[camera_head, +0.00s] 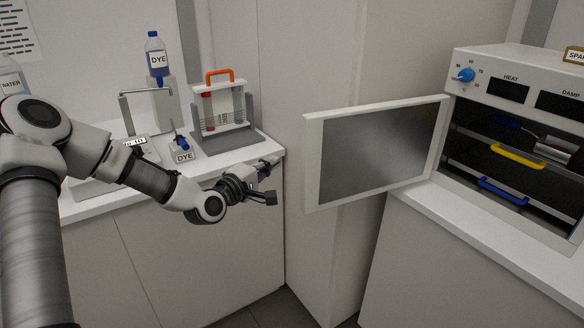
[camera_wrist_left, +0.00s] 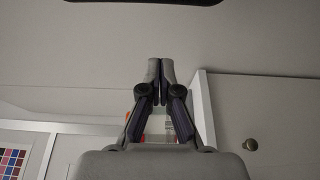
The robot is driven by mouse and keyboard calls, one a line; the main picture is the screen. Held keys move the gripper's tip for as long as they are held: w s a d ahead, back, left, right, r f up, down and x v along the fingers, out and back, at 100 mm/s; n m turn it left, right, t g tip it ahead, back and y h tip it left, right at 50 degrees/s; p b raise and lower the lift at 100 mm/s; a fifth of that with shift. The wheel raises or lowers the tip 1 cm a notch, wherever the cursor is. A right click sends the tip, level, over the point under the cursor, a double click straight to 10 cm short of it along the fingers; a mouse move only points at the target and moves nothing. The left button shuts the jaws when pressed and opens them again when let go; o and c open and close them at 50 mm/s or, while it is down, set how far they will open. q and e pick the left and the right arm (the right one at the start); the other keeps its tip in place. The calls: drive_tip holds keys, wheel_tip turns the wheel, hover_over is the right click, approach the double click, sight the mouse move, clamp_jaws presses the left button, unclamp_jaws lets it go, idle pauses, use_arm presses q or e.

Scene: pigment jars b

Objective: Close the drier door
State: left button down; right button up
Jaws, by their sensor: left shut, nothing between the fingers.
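The drier (camera_head: 500,92) stands on the counter at the right in the head view. Its door (camera_head: 380,150), a white frame around a dark pane, is hinged at the drier's left side and stands wide open toward the left. Shelves with a yellow handle (camera_head: 518,156) and a blue handle (camera_head: 503,191) show inside. My left gripper (camera_head: 272,180) is shut and empty, left of the door's free edge and apart from it. Its closed fingers (camera_wrist_left: 160,80) also show in the left wrist view. My right gripper is not in view.
A left counter holds a rack with an orange handle (camera_head: 219,76), a dye bottle (camera_head: 157,58) on a stand and a small DYE-labelled block (camera_head: 184,152). The drier's counter (camera_head: 470,225) has a clear front strip. A white wall column stands behind the door.

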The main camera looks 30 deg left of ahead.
use_arm(q)
drive_tip(key=w+d+p, duration=0.1)
drive_tip(key=w+d, duration=0.3)
drive_tip(key=shift+d, duration=0.25)
drive_tip(key=shift+s, duration=0.1)
